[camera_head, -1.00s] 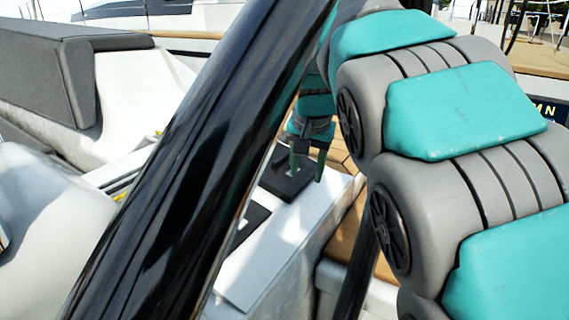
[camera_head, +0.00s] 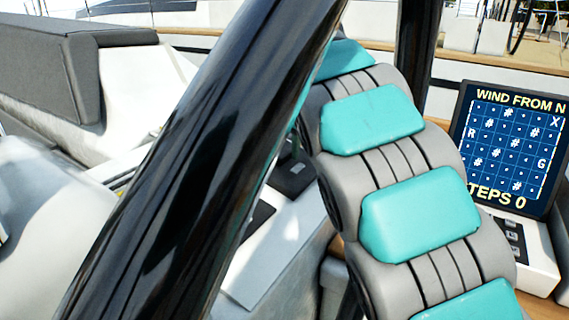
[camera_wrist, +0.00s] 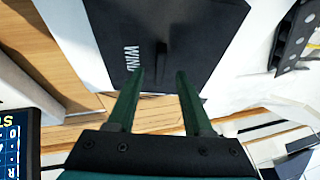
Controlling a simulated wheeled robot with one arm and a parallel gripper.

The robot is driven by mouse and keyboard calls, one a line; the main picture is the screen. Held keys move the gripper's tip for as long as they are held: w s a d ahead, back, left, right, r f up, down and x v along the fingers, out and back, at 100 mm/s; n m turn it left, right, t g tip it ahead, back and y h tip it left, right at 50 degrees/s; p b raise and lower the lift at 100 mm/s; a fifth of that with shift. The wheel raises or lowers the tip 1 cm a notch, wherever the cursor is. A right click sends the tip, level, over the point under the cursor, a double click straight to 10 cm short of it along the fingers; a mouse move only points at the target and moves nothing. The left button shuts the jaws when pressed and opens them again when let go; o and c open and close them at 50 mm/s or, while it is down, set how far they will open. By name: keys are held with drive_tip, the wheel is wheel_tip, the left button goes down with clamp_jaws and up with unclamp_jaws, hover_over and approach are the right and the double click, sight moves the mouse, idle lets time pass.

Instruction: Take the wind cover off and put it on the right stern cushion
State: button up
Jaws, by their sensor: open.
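The wind cover (camera_wrist: 200,30) is a black, flat-sided cover with the white word WIND and a thin raised black tab at its middle. It fills the top of the wrist view. My gripper (camera_wrist: 160,76) is open, its two green fingers pointing at the cover's near part, with the tab ahead between them. Nothing is held; whether the fingers touch the cover I cannot tell. In the head view my arm hides the gripper. A dark cover (camera_head: 293,174) shows partly on the white console there. I cannot tell which cushion is the right stern one.
A grey cushion (camera_head: 45,75) lies on the white seat at the left. A screen (camera_head: 508,150) reading WIND FROM N stands at the right, above a small keypad. Another dark panel (camera_head: 260,215) lies on the console. A black perforated bracket (camera_wrist: 297,38) is at the wrist view's right.

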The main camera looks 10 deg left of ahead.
drive_tip(key=shift+x, duration=1.05)
drive_tip(key=shift+c, duration=0.3)
clamp_jaws()
